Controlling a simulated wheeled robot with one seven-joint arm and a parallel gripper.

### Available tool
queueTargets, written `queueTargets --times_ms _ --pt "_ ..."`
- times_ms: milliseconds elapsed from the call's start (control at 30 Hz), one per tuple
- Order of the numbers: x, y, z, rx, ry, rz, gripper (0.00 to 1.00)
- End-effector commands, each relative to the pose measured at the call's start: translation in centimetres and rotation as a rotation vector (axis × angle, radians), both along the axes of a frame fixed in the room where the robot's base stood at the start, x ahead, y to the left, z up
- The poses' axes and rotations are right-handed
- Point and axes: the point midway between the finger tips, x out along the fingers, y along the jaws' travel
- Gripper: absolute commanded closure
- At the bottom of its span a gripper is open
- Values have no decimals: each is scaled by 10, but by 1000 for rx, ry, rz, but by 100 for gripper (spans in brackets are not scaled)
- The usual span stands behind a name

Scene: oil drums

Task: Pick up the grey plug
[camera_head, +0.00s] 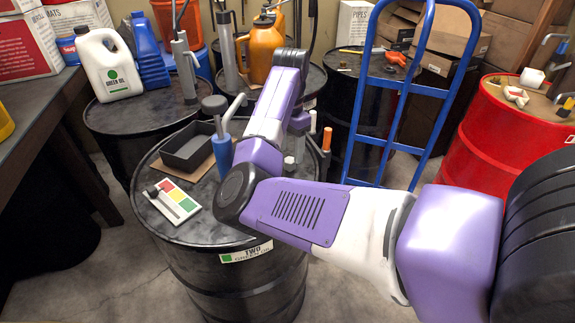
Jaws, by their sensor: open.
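A small light-grey piece (289,164), which may be the grey plug, shows low beside my forearm at the right of the near black drum's top (225,215). It is partly hidden, so I cannot be sure what it is. My purple and white arm reaches in from the right, bends over the drum and folds down at its far end. My gripper (305,148) is open, mostly hidden behind the forearm and low over the drum's right side. I cannot tell whether it touches anything.
The near drum also holds a black tray (188,147), a blue-handled tool (222,152) and a coloured card (173,200) with a grey tool. An orange-handled tool (326,140) stands close by my gripper. A blue hand truck (408,87) and red drum (497,140) stand right.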

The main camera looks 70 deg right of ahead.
Motion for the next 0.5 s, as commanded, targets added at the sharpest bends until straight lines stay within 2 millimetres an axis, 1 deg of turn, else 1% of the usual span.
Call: queueTargets --times_ms 167,400,500 --pt "1 -1 -17 0 1 2 44" --pt "4 -2 -51 -1 0 2 44" --pt "4 -2 -59 -2 -1 2 44"
